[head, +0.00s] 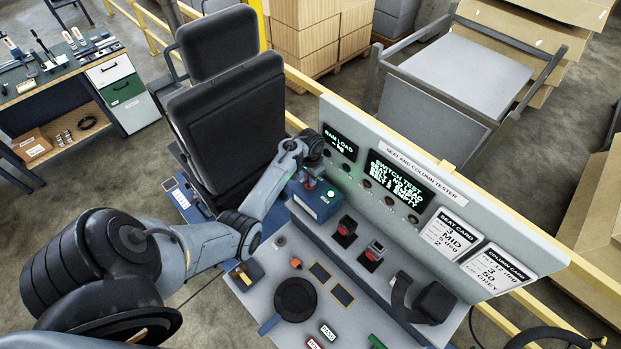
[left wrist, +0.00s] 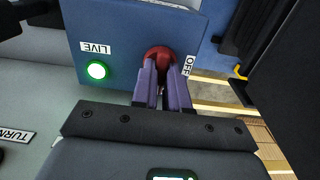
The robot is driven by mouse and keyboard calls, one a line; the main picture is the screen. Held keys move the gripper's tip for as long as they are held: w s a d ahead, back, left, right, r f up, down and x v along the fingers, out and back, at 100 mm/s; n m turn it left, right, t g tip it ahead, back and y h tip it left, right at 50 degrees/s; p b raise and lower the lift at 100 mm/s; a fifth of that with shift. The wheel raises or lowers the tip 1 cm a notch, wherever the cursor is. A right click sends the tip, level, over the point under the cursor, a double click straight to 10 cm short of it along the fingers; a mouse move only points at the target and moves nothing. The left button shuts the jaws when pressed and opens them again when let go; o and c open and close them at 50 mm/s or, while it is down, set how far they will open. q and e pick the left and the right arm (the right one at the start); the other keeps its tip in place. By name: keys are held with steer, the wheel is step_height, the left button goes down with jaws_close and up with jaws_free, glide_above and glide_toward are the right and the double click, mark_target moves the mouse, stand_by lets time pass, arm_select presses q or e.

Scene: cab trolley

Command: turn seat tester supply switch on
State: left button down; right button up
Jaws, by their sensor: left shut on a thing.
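The supply box is a small blue box (head: 318,203) at the left end of the tester bench. In the left wrist view its blue face (left wrist: 105,22) fills the top, with a lit green lamp (left wrist: 96,70) beside a LIVE label and an OFF label (left wrist: 188,65). A red switch knob (left wrist: 159,54) is on that face. My left gripper (left wrist: 164,84) is shut on the red knob, fingers on both sides of it. In the head view my left gripper (head: 310,181) is at the box, hiding part of the knob. My right gripper is not in view.
The tester panel (head: 455,215) with lit displays (head: 400,183) stands behind the box. Two red switches (head: 346,227) and a black belt buckle part (head: 432,303) are on the bench. A black seat (head: 228,115) stands close to my left forearm. A yellow rail runs behind the panel.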

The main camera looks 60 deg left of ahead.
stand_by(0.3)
arm_select(q)
steer(key=c, duration=1.1)
jaws_free()
steer(key=shift+c, duration=0.2)
steer(key=shift+r+b, duration=0.55)
steer(key=shift+r, duration=3.25)
steer(key=shift+s, duration=0.1)
steer(key=shift+s+d+f, duration=0.1)
steer(key=shift+s+d, duration=0.05)
steer(key=shift+s, duration=0.05)
steer(key=s+d+r+m+t, duration=0.1)
steer(key=s+d, duration=0.5)
steer(key=d, duration=0.4)
steer(key=s+d+r+m+t, duration=0.1)
steer(key=s+d+m, duration=0.1)
steer(key=s+d, duration=0.4)
steer(key=s+d+r+m+t, duration=0.1)
steer(key=s+d, duration=0.6)
steer(key=d, duration=0.9)
steer(key=shift+r+m+t, duration=0.3)
steer(key=shift+r, duration=0.25)
